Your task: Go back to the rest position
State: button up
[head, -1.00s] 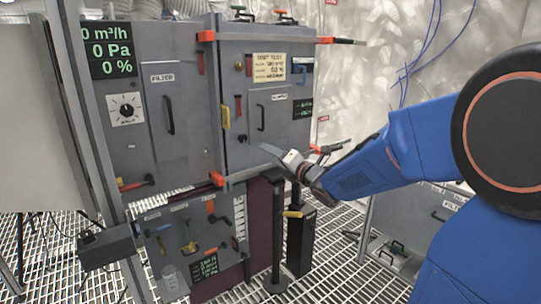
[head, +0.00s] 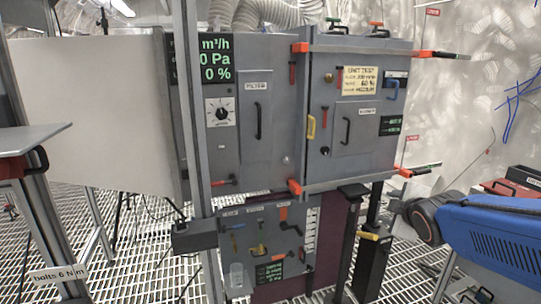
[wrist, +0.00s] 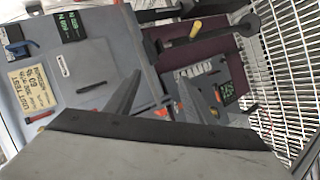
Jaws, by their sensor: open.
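My blue arm (head: 490,235) is low at the right edge of the head view, with its dark round joint to the right of the cabinet. The fingers are hard to make out there. In the wrist view, my gripper (wrist: 165,88) shows as two dark fingers set apart above a grey, black-edged body across the bottom. Nothing is seen held between them. The cabinet front lies sideways behind them.
The grey cabinet (head: 255,155) has a dial, handles and displays. A tool panel (head: 262,240) hangs below it, beside black posts (head: 370,262). A table edge (head: 30,138) is at left. Red-topped cases (head: 512,188) stand at right. Grating floor (head: 125,260) lies open at lower left.

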jog(key=s+a+f+m+g, duration=0.1)
jog(key=s+f+m+g, duration=0.1)
jog(key=s, duration=0.6)
jog(key=s+a+f+m+g, duration=0.2)
jog(key=s+m, duration=0.4)
jog(key=s, duration=0.3)
jog(key=s+a+f+m+g+y, duration=0.1)
jog(key=s+f+m+g, duration=0.2)
jog(key=s, duration=0.5)
jog(key=shift+s+a+f+m+g, duration=0.2)
jog(key=shift+s+f+m+g, duration=0.15)
jog(key=shift+f+m, duration=0.65)
jog(key=shift+r, duration=0.15)
jog(key=shift+c, duration=0.5)
